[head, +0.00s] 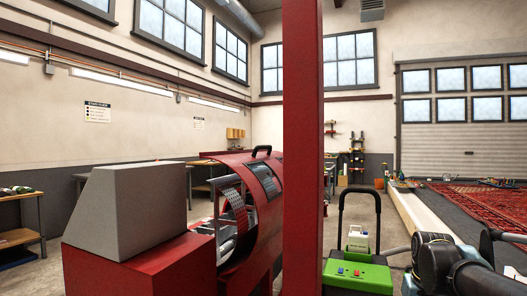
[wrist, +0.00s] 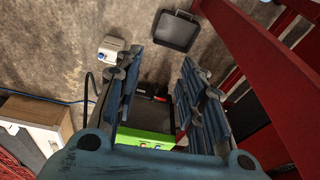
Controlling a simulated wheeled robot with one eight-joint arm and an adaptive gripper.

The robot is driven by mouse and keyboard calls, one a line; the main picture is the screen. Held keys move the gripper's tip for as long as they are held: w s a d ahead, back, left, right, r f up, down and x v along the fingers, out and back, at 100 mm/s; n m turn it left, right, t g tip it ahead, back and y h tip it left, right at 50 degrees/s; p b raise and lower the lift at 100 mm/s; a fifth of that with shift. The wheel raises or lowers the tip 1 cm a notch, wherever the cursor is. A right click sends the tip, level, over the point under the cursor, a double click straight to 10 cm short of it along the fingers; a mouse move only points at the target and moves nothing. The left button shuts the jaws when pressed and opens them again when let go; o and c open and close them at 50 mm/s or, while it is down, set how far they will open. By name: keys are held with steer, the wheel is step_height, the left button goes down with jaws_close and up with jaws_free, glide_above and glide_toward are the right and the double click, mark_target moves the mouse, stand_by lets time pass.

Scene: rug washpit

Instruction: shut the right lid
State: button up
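A red machine (head: 190,265) with a grey housing (head: 130,205) stands left of centre in the head view. A curved red lid (head: 262,222) with a dark window and a black handle (head: 262,150) is on it. A perforated metal drum (head: 235,208) shows through an opening beside this lid. I cannot tell whether this is the right lid; a tall red post hides what lies behind it. My gripper (wrist: 162,62) is open and empty in the wrist view, pointing down above the floor. It is apart from any lid.
A green cart (head: 357,277) with a black handle stands right of the post; its green part also shows below my fingers (wrist: 146,139). A black tray (wrist: 175,31) and a small white box (wrist: 113,48) lie beyond the fingers. Red beams (wrist: 262,70) fill the wrist view's right.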

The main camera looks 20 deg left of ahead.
steer(key=w+a+r+y, duration=0.5)
steer(key=w+a+r, duration=0.6)
steer(key=w+r, duration=0.3)
steer(key=w+a+r+y, duration=0.4)
steer(key=w+a+r, duration=0.8)
steer(key=w+r, duration=0.2)
steer(key=m+y, duration=0.1)
steer(key=y, duration=0.8)
glide_toward(266, 148)
steer(key=shift+g, duration=0.4)
steer(key=a, duration=0.3)
steer(key=w+a, duration=0.1)
steer(key=a, duration=0.3)
steer(key=a+r, duration=0.1)
steer(key=a, duration=0.3)
steer(key=shift+w+a, duration=0.1)
steer(key=shift+w, duration=0.05)
jaws_close()
